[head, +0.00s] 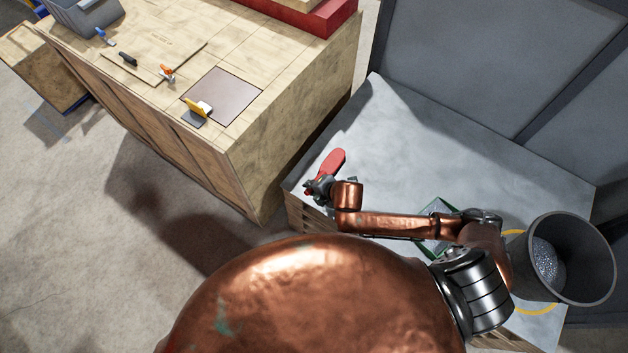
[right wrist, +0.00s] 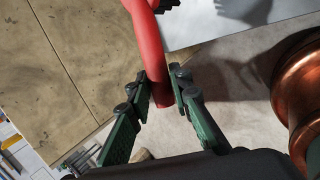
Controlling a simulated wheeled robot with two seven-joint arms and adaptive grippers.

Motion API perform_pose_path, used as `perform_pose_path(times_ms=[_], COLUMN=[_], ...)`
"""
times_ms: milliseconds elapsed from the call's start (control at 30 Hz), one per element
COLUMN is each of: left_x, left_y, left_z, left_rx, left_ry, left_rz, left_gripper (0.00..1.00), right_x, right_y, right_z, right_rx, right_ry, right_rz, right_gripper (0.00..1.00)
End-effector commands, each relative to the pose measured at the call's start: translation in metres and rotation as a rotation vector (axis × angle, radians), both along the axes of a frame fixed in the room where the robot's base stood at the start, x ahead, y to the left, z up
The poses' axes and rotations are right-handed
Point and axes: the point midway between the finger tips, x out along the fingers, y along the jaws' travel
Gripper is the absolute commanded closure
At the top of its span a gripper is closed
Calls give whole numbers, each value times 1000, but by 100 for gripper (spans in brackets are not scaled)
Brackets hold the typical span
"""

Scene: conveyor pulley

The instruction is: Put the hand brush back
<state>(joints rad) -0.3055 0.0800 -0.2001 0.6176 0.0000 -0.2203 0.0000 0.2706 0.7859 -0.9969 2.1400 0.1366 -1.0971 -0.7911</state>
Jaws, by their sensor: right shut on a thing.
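The red hand brush (head: 333,162) is held in my right gripper (head: 318,187), over the left edge of the grey-topped table (head: 420,130). In the right wrist view the two green fingers of my right gripper (right wrist: 162,92) are shut on the red handle of the brush (right wrist: 151,50), one on each side. The brush's bristles are hard to make out. My left gripper is in neither view.
The wooden workbench (head: 240,148) at upper left bears a dark grey mat (head: 230,92), a yellow-handled tool (head: 198,107), several small tools and a red box (head: 315,15). A dark bin (head: 590,285) holding shiny bits stands at right. A green-edged item (head: 436,207) lies partly hidden under my arm.

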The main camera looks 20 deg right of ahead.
Motion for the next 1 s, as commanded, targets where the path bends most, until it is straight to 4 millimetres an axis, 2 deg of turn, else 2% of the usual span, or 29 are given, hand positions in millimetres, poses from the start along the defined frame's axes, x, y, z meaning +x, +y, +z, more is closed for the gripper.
perform_pose_path(times_ms=[100, 200, 333, 633, 833, 1000], left_x=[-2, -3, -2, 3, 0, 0], left_y=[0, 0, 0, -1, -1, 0], left_z=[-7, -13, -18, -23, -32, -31], left_rx=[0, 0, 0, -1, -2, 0], left_ry=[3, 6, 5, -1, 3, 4], left_rz=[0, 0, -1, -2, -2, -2], left_gripper=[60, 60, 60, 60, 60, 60], right_x=[28, 41, 55, 70, 70, 70], right_y=[-9, -13, -17, -20, -20, -21], right_z=[-14, -37, -53, -70, -100, -100], right_rx=[0, 0, 0, 1, 2, 0], right_ry=[-2, 2, 0, -1, 1, -2], right_rz=[-3, -4, -3, -1, 0, 1], right_gripper=[100, 100, 100, 100, 100, 100])
